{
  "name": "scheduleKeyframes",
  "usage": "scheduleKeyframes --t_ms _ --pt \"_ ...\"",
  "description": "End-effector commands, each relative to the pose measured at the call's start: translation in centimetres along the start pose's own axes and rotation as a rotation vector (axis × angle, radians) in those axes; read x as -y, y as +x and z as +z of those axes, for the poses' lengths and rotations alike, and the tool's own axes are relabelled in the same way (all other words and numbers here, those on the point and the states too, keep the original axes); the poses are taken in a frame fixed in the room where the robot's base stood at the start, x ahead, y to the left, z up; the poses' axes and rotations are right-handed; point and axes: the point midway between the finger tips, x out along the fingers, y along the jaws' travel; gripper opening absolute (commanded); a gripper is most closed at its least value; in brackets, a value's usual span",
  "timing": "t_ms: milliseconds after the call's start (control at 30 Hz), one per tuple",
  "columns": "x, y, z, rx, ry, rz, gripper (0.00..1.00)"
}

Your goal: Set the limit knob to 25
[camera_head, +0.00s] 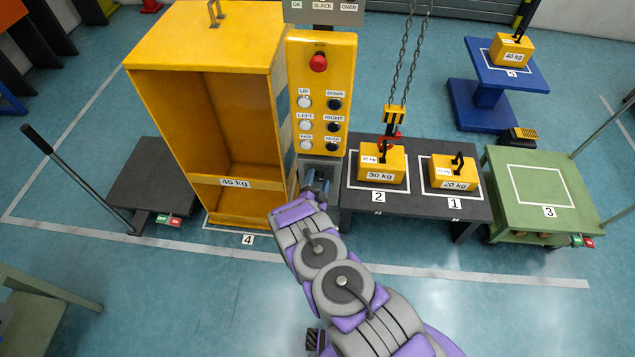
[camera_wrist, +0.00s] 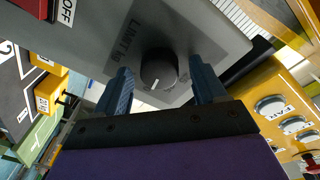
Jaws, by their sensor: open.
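The limit knob (camera_wrist: 158,70) is a dark round knob with a white pointer mark. It sits on a grey panel (camera_wrist: 205,45) lettered "LIMIT kg" in the wrist view. The scale numbers around it are too small or hidden to read. My gripper (camera_wrist: 160,88) is open, with one finger on each side of the knob in the picture; I cannot tell whether either finger touches it. In the head view my gripper (camera_head: 318,182) is at the grey box (camera_head: 320,172) below the yellow button panel, and the knob is hidden there.
The yellow button panel (camera_head: 320,85) with a red stop button stands above my gripper. A tall yellow 45 kg cabinet (camera_head: 235,195) is close at left. A dark table (camera_head: 415,208) with 30 kg and 20 kg weights is at right, under a chain hook (camera_head: 393,120).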

Motion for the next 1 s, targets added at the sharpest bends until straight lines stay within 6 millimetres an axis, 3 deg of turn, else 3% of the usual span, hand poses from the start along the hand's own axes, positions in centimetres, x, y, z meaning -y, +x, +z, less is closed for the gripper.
scheduleKeyframes --t_ms 100,700,1000 --pt "-0.02 -0.03 0.0 0.0 0.0 0.001 0.7" --pt "-0.12 -0.07 0.01 0.001 0.0 0.003 0.15" --pt "-0.19 -0.07 0.01 -0.001 -0.042 0.001 0.15"
